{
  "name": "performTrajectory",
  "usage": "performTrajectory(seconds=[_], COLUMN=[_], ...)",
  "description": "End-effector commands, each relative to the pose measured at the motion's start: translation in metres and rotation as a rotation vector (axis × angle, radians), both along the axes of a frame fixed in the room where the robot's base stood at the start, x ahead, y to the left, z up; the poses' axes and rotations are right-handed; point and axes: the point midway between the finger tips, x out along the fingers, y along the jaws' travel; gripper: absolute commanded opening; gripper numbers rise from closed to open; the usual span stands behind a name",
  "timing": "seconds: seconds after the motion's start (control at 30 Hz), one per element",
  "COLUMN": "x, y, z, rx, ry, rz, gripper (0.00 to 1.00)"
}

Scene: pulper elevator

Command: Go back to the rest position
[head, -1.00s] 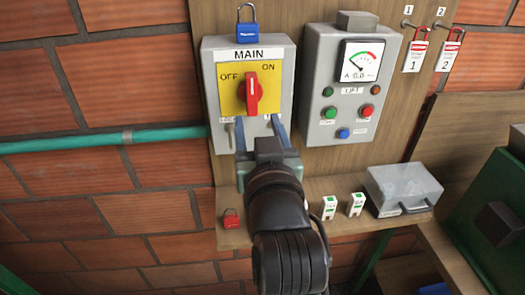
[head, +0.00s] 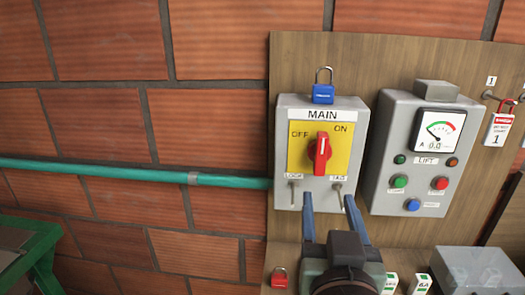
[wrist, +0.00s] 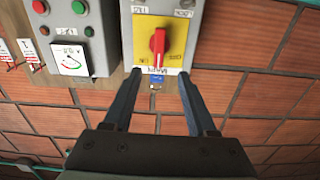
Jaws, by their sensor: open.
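My gripper (head: 332,208) is open and empty, with its two blue-grey fingers spread and pointing up towards the MAIN box (head: 283,150). Nothing is between the fingers. The red switch handle (head: 320,154) stands nearly upright on the plate. A blue padlock (head: 323,94) with its shackle up sits on top of the box.
The grey LIFT box (head: 395,207) with a gauge and buttons is to the right. A green pipe (head: 110,171) crosses the brick wall. A green frame (head: 40,260) stands lower left.

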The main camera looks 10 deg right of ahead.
Motion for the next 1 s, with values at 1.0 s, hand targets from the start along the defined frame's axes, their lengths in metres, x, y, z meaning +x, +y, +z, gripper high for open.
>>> performTrajectory(seconds=[1.0], x=[-0.073], y=[0.15], z=[0.265], rx=[-0.129], ry=[-0.795], rz=[0.255], gripper=[0.57])
